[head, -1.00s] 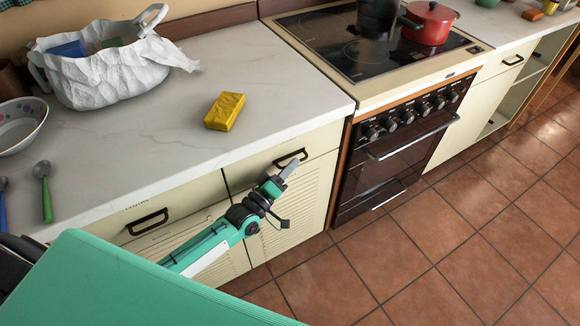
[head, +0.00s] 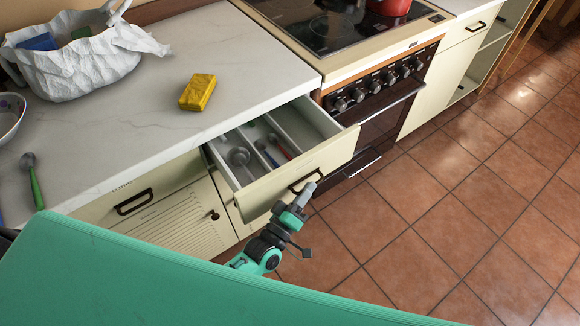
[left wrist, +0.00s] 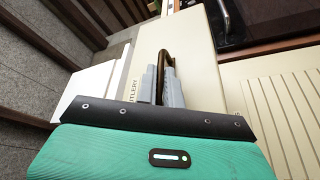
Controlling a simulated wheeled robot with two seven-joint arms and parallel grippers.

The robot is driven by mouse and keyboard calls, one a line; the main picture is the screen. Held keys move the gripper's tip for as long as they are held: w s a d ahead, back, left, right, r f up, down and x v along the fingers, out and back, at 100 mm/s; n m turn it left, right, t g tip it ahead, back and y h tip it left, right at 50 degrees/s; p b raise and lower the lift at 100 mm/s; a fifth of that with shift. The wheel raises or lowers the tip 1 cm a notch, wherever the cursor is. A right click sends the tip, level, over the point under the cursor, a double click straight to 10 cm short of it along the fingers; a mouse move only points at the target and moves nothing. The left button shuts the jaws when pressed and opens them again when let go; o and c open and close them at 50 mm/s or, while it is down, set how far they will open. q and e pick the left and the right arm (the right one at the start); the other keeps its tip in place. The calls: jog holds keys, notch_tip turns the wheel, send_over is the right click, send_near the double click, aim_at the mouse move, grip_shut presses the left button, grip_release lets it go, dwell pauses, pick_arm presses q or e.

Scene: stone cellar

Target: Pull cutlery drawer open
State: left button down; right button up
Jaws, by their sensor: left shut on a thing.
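The cutlery drawer (head: 335,152) stands pulled out of the counter, left of the oven. Its inside shows a divider and several utensils, among them a ladle-like one (head: 239,157). Its dark handle (head: 293,187) is on the cream front. My left gripper (head: 307,190) is at this handle; in the left wrist view its grey fingers (left wrist: 161,88) are shut on the dark handle (left wrist: 166,58), beside the partly covered lettering on the drawer front. My right gripper is not in view.
The cloths drawer (head: 95,206) to the left is closed. A yellow sponge packet (head: 198,92), a white bag (head: 75,65) and a green-handled spoon (head: 32,180) lie on the counter. The oven (head: 370,120) is right of the drawer. The tiled floor ahead is clear.

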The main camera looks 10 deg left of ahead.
pick_arm(q)
jog(key=s+d, duration=0.9)
jog(key=d, duration=0.2)
jog(key=shift+s+d+p, duration=0.25)
jog(key=shift+s+p, duration=0.15)
jog(key=shift+p, duration=0.05)
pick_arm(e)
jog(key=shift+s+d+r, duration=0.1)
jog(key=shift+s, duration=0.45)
pick_arm(q)
jog(key=c, duration=1.5)
grip_release()
jog(key=shift+c, duration=0.2)
